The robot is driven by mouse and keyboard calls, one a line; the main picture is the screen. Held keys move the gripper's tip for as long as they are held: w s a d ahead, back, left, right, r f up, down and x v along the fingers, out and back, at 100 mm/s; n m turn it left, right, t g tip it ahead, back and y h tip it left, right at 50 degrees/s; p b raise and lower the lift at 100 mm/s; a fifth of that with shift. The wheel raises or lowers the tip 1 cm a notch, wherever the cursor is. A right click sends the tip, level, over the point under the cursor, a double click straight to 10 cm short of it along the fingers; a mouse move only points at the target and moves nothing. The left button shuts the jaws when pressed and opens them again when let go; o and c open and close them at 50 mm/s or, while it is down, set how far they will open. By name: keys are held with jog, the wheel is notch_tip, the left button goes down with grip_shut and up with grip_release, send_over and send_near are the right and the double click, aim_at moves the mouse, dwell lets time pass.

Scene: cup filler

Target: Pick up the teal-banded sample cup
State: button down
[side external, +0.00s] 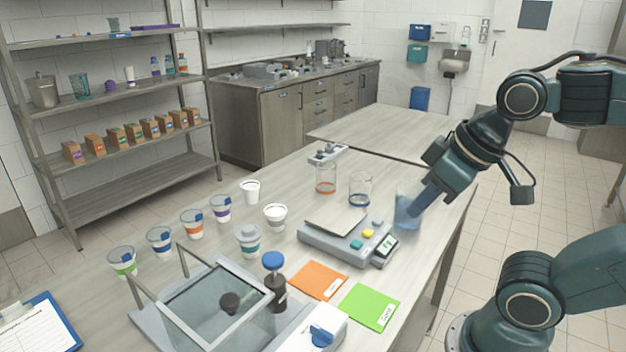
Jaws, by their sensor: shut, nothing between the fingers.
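The teal-banded sample cup (249,246) stands upright on the table, left of the scale and in front of a plain white cup with a grey band (274,219). Nothing is touching it. My gripper (406,222) is low over the right side of the table, beyond the scale and well to the right of the teal-banded cup. Its fingers are shut and empty. A translucent bluish shape shows around the fingertips, and I cannot tell whether it is a vessel or part of the gripper.
Cups banded green (123,264), blue (160,243), orange (193,226) and purple (222,210) stand in a row at left, with a white cup (250,192) behind. A framed glass-lidded box (215,300) is in front.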

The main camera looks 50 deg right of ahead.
jog(key=c, duration=2.1)
grip_release()
jog(key=o, duration=1.7)
